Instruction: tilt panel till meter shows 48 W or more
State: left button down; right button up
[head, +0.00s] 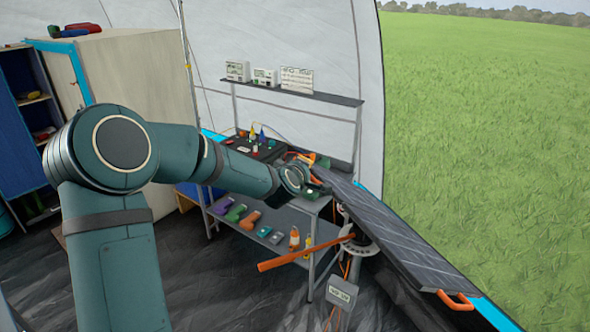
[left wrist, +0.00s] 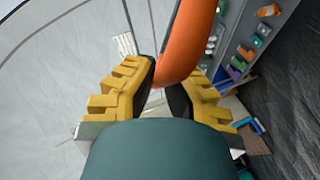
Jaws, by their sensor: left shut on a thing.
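The dark solar panel (head: 410,232) is tilted on a stand at the tent opening, its near end lower in the picture. It has an orange handle (head: 456,300) at its near end. My left gripper (head: 309,178) is at the panel's far end. In the left wrist view its yellow fingers (left wrist: 160,90) are shut on an orange handle (left wrist: 188,40). A grey box with a small display (head: 342,292), which looks like the meter, is low by the stand; its figures are too small to read surely. My right gripper is not in view.
A long orange lever (head: 305,253) sticks out left from the stand (head: 360,248). A metal shelf unit (head: 275,222) with tools and small boxes stands behind my left arm. Orange cables hang near the meter box. Open grass lies beyond the panel.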

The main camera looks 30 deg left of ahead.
pick_arm(q)
jog(key=shift+w+d+r+p, duration=0.7)
jog(key=shift+w+r, duration=0.25)
jog(key=shift+r, duration=0.1)
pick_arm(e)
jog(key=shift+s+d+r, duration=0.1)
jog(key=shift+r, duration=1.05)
pick_arm(q)
jog(key=c, duration=1)
grip_release()
jog(key=shift+w, duration=0.1)
jog(key=v, duration=1.2)
